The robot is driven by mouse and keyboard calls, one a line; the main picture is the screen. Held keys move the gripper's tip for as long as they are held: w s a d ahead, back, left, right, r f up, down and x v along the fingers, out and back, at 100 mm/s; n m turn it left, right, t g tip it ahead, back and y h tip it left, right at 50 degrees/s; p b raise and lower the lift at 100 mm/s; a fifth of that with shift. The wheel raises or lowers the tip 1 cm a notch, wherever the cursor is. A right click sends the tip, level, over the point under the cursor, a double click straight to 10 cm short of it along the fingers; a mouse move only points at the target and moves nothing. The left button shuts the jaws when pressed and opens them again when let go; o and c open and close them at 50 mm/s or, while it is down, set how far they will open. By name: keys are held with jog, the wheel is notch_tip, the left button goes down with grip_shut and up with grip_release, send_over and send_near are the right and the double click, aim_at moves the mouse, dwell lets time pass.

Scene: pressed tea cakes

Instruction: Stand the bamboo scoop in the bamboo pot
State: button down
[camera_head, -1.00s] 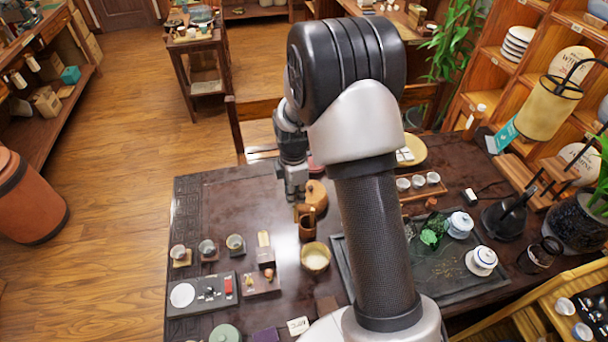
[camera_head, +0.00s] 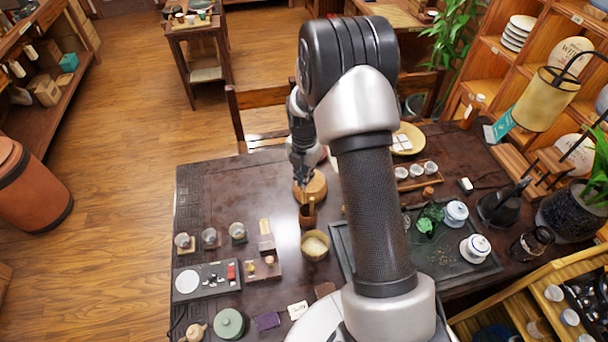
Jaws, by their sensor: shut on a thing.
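The bamboo pot (camera_head: 307,216) is a small brown cylinder standing on the dark table, just behind a pale yellow bowl. My gripper (camera_head: 303,185) points down right behind and above the pot's mouth. It is shut on a slim tan piece, the bamboo scoop (camera_head: 309,201), which shows only in part at the pot's rim. I cannot tell whether the scoop's lower end is inside the pot or only over it. My arm hides part of the table to the right.
A round wooden piece (camera_head: 317,187) stands close behind my gripper. The yellow bowl (camera_head: 315,245) is just in front of the pot. A dark tea tray (camera_head: 465,262) with cups lies right. The table's left back part (camera_head: 230,190) is clear.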

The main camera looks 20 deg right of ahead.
aim_at(304, 197)
jog(key=shift+s+f+b, duration=0.1)
jog(key=shift+f+b, duration=3.45)
jog(key=shift+f, duration=2)
jog(key=c, duration=1.7)
grip_release()
jog(key=shift+o, duration=0.2)
jog(key=shift+r, duration=0.2)
notch_tip(304, 197, up, 12)
jog(key=shift+f, duration=0.1)
